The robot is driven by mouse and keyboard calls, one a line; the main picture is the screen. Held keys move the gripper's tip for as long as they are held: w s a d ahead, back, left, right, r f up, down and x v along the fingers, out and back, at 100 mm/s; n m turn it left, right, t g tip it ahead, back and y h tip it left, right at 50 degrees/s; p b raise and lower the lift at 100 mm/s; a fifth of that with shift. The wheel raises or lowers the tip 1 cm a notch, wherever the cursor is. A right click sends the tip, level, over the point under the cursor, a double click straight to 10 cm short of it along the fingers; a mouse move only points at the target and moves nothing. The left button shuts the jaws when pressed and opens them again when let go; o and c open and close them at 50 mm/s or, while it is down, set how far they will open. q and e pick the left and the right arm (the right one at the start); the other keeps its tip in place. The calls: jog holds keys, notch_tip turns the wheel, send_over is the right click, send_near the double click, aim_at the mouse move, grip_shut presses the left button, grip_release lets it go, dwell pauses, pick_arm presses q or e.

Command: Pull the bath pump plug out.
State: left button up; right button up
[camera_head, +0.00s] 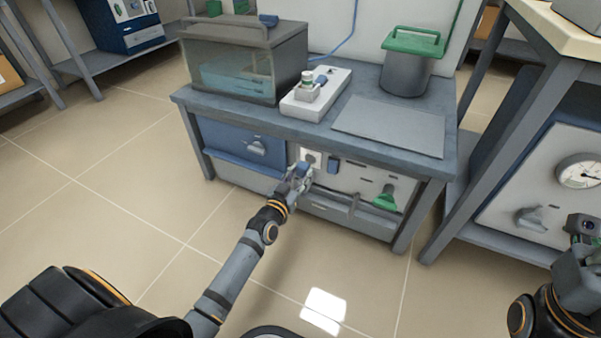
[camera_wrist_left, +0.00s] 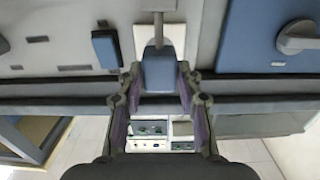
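The bath pump plug is a blue-grey block (camera_wrist_left: 158,70) between my left fingertips in the left wrist view, in front of a white socket plate (camera_wrist_left: 142,42). A grey stem runs from it toward the top of that view. My left gripper (camera_wrist_left: 159,82) has its fingers close against both sides of the plug. In the head view the left gripper (camera_head: 300,174) is at the socket plate (camera_head: 318,153) on the bench front and hides most of the plug. I cannot tell how deep the plug sits. My right gripper (camera_head: 582,228) is partly in view at the right edge, away from the bench.
A glass-sided bath (camera_head: 232,72) and a white unit (camera_head: 325,92) stand on the bench (camera_head: 280,118). A grey pot (camera_head: 406,74) with a green handle is at the back right. A blue switch (camera_head: 333,165) sits beside the socket; a green knob (camera_head: 385,198) is farther right. Floor in front is clear.

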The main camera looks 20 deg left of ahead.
pick_arm(q)
jog(key=o, duration=0.4)
jog(key=shift+c, duration=0.2)
jog(key=shift+r, duration=0.15)
jog(key=shift+r, duration=0.55)
notch_tip(320, 180, up, 9)
jog(key=shift+f, duration=0.2)
